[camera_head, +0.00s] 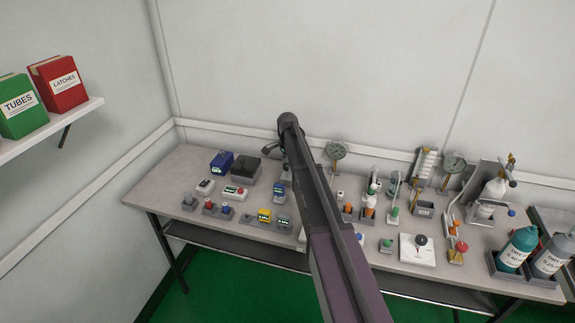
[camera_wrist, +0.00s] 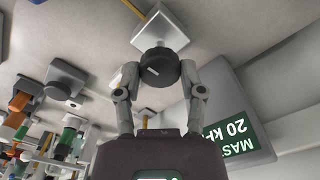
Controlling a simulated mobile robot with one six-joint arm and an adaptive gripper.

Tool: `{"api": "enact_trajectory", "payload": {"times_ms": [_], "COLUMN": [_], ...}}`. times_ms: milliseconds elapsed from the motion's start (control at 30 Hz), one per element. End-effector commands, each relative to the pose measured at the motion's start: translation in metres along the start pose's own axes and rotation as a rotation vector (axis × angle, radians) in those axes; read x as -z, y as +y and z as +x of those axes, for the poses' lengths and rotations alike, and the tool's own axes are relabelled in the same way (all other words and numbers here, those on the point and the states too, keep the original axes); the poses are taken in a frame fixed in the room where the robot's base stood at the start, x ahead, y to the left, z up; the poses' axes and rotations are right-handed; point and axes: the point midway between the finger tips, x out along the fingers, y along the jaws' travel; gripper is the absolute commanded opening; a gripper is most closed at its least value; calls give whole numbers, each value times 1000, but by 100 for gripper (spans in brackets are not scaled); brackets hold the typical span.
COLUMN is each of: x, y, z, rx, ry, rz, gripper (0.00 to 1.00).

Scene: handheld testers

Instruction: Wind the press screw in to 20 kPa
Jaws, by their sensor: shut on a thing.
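In the wrist view my gripper (camera_wrist: 160,74) has its two fingers on either side of a dark round knob (camera_wrist: 158,68) with a pale mark on its face. The fingers are shut on this knob, which I take to be the press screw's. Behind it is a pale grey block (camera_wrist: 160,33). A grey plate with a green label (camera_wrist: 228,130) stands at the right, its text upside down; "MAS" and "20 kP" are legible. In the head view my arm covers the gripped knob, and the fingers cannot be made out. No pressure reading is legible.
In the head view the grey bench (camera_head: 170,175) is crowded with small testers. Labelled bottles (camera_head: 517,250) stand at the right. In the wrist view, orange and green fittings (camera_wrist: 20,112) lie left of my fingers.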

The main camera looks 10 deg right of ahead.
Motion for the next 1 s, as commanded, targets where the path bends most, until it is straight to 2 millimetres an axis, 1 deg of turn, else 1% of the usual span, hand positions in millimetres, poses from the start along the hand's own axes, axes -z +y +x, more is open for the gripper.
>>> {"api": "enact_trajectory", "payload": {"times_ms": [200, 533, 567, 600, 633, 667, 1000], "x": [0, 0, 0, 0, 0, 0, 0], "y": [0, 0, 0, 0, 0, 0, 0], "z": [0, 0, 0, 0, 0, 0, 0], "rx": [1, 1, 1, 1, 1, 1, 0], "ry": [0, 0, 0, 0, 0, 0, 0], "rz": [34, 35, 35, 34, 34, 34, 34], "gripper": [4, 4, 60, 72, 81, 87, 87]}}
